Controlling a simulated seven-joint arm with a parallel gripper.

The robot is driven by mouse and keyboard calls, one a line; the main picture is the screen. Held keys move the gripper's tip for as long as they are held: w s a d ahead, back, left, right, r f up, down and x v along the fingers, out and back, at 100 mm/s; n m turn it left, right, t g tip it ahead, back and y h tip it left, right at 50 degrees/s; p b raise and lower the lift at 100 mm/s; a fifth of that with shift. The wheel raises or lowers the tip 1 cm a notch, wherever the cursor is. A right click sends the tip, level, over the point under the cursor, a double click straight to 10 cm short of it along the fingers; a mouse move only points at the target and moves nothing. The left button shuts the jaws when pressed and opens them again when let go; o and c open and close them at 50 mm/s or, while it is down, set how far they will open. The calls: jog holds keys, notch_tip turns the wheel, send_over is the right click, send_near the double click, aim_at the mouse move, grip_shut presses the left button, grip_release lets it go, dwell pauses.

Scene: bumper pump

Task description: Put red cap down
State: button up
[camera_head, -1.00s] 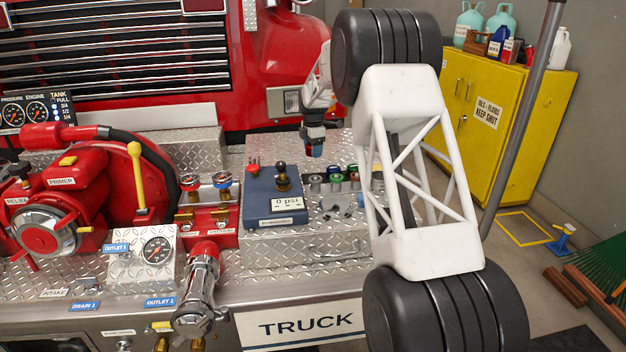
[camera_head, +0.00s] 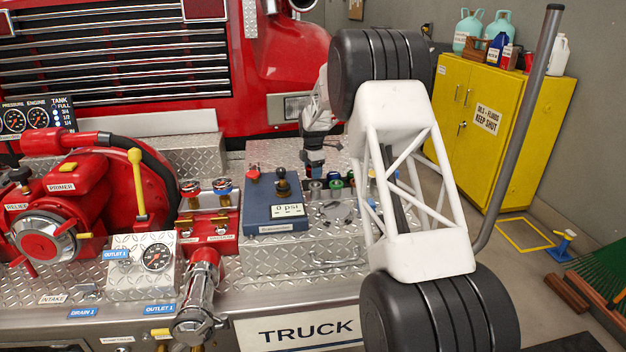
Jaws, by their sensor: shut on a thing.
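My gripper (camera_head: 315,168) is at the far side of the metal deck, pointing down just above a row of small coloured caps. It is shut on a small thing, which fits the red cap. The cap is too small and too hidden by the fingers to make out clearly. A grey cap (camera_head: 316,188) and a green cap (camera_head: 335,186) stand in the row below and beside the gripper.
My white lattice arm link with black joints covers the right part of the deck. Red pump housing (camera_head: 75,190) and a red and chrome outlet (camera_head: 203,280) stand at left. Loose small metal parts lie on the deck (camera_head: 300,250) right of the gauge box. A yellow cabinet (camera_head: 535,130) stands behind.

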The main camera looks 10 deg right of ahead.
jog(key=shift+f, duration=1.85)
jog(key=shift+f, duration=0.15)
jog(key=o, duration=1.1)
jog(key=shift+r, duration=6.1)
